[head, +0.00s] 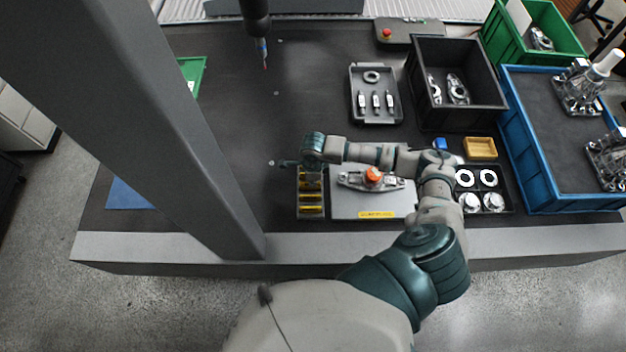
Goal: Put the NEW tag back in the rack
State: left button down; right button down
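A small dark rack (311,205) with several yellow tags in its slots stands near the front of the table, left of a grey plate. I cannot read lettering on these tags or tell which is the NEW tag. A yellow strip (376,214) with dark marks, too small to read, is at the plate's front edge. My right arm reaches across the plate. My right gripper (284,163) is at the rack's back left, pointing left; its fingers are too small to tell open from shut, and no tag shows in them. My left gripper is out of view.
The grey plate (345,205) bears a metal part (352,181) with an orange knob (373,175). A tray of rings (511,200), a black bin (455,113) and a blue crate (531,160) stand right.

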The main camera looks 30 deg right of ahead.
jog(key=shift+f, duration=0.1)
dwell(0.3)
jog(key=shift+f+b, duration=0.5)
jog(key=c, duration=1)
grip_release()
jog(key=shift+r, duration=0.15)
jog(key=shift+r+p, duration=2.3)
jog(key=shift+r, duration=1.15)
jog(key=shift+f, duration=0.1)
